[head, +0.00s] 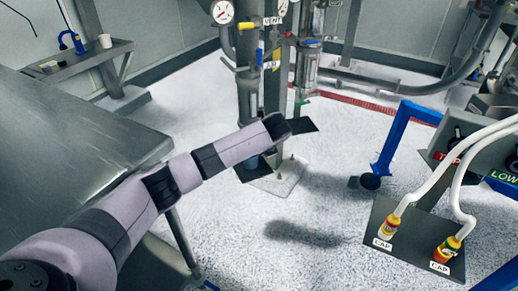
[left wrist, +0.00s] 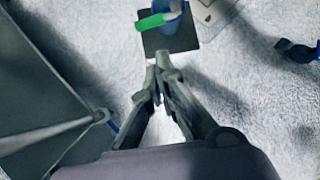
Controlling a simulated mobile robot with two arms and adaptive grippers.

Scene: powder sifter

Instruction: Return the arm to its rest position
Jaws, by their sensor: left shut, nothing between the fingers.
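My left arm (head: 190,170) reaches from the lower left out over the floor in the head view, and its wrist end (head: 277,126) is in front of the base of the central column. The fingers of my left gripper are hidden there. In the left wrist view my left gripper (left wrist: 160,70) points down toward the floor, its fingertips together and nothing held. A blue cup (left wrist: 172,22) on a dark plate (left wrist: 152,42) is just beyond the fingertips in that picture, with a green strip (left wrist: 152,22) beside its rim. My right gripper is in neither view.
A metal table (head: 60,150) fills the left side. A pipe column with gauges (head: 222,12) stands at the centre back. At the right are a blue frame (head: 395,140) and a dark panel (head: 408,245) with two capped hoses. Open floor (head: 320,190) lies between.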

